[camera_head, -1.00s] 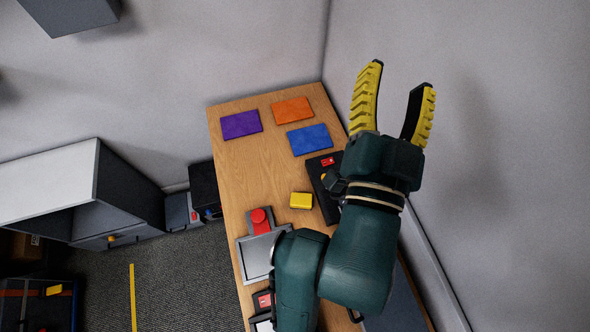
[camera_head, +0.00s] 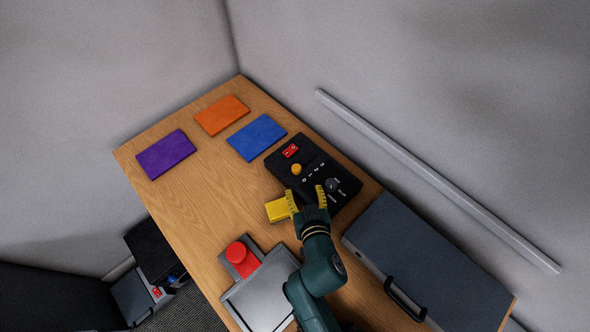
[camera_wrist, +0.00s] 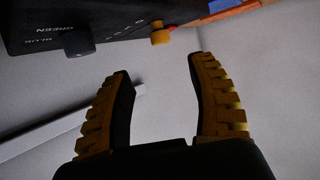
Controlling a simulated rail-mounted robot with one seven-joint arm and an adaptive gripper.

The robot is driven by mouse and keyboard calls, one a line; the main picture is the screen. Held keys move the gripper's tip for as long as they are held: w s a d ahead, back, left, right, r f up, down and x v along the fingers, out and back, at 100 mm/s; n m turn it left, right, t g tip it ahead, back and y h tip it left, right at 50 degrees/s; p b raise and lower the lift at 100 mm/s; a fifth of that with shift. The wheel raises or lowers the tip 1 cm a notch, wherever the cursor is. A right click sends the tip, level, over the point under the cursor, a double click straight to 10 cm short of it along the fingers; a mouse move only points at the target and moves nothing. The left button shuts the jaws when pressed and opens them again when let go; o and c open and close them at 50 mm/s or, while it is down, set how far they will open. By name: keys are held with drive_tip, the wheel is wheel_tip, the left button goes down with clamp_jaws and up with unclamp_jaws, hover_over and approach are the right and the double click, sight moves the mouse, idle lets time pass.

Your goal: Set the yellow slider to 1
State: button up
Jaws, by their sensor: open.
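The black control box (camera_head: 313,174) lies on the wooden table. The yellow slider (camera_head: 296,169) is a small round knob near its left edge, by a row of small marks; I cannot clearly read which mark it stands at. In the wrist view the slider (camera_wrist: 160,37) shows near the top, beyond and roughly between the fingertips. My gripper (camera_head: 306,196) is open and empty at the near edge of the box, apart from the slider. In the wrist view my gripper's (camera_wrist: 163,68) two yellow-ribbed fingers are spread wide.
A black dial (camera_head: 332,185) and a red switch (camera_head: 290,151) are on the box. Purple (camera_head: 166,154), orange (camera_head: 222,115) and blue (camera_head: 257,137) mats lie farther back.

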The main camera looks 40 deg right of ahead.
sight(297, 170)
drive_tip(key=b+x, duration=0.5)
drive_tip(key=x, duration=0.6)
drive_tip(key=shift+w+d, duration=0.15)
drive_tip(key=shift+w, duration=0.1)
drive_tip(key=shift+s, duration=0.1)
clamp_jaws()
